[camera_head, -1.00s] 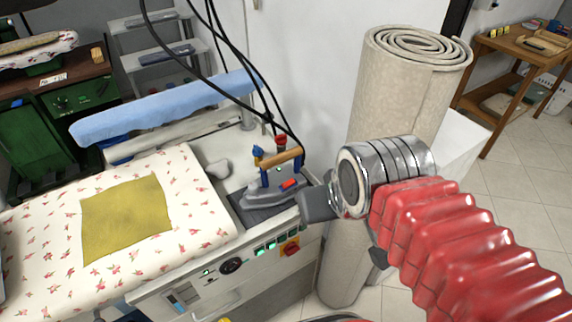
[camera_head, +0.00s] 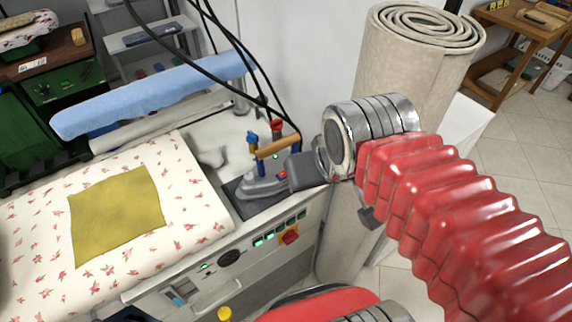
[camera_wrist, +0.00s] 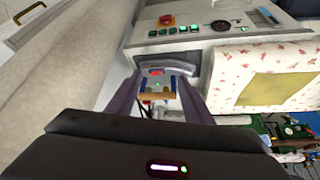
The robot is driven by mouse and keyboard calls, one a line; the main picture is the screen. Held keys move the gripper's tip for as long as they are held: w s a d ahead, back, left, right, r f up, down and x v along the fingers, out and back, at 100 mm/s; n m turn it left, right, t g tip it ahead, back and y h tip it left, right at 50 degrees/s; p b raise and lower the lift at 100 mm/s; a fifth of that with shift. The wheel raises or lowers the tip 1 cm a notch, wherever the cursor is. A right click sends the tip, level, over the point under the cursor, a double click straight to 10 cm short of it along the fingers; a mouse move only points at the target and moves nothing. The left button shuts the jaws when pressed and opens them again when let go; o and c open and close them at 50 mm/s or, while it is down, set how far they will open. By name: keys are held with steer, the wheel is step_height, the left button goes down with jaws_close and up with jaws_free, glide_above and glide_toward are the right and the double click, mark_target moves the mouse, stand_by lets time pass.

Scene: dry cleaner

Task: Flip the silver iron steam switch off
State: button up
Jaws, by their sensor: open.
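The silver iron (camera_head: 262,188) sits on a dark rest at the right end of the pressing table, with a wooden handle (camera_head: 278,147) and blue and red fittings. A small red switch (camera_head: 283,174) on its side is partly covered by my gripper (camera_head: 300,172). In the wrist view the iron (camera_wrist: 157,84) lies between and beyond my two fingers (camera_wrist: 158,78), its wooden handle crossing near the middle. My gripper is open, with nothing held. I cannot tell from these views whether the fingers touch the iron, nor the switch's position.
Black hoses (camera_head: 225,60) hang down to the iron. A flowered padded board (camera_head: 175,205) with a yellow cloth (camera_head: 117,213) lies to the left, a blue sleeve board (camera_head: 150,95) behind. The table's control panel (camera_head: 265,243) is in front. A rolled carpet (camera_head: 400,80) stands close on the right.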

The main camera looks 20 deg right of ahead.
steer(key=shift+o, duration=0.3)
steer(key=w+n+g, duration=0.1)
steer(key=w+g, duration=0.1)
steer(key=w, duration=0.7)
steer(key=shift+w+a+r+n+g+h, duration=0.15)
steer(key=shift+a+r+n+g+h, duration=0.15)
steer(key=shift+a+n+g, duration=0.1)
steer(key=w+a+f+n+g, duration=0.1)
steer(key=w+f+g, duration=0.1)
steer(key=w, duration=0.6)
steer(key=shift+w+f+n+h, duration=0.15)
steer(key=shift+f+n+h, duration=0.2)
steer(key=shift+f, duration=0.35)
steer(key=shift+f, duration=0.15)
steer(key=f, duration=0.4)
steer(key=d+f, duration=0.1)
steer(key=f, duration=0.8)
steer(key=shift+w+d+f, duration=0.25)
steer(key=shift+d, duration=0.05)
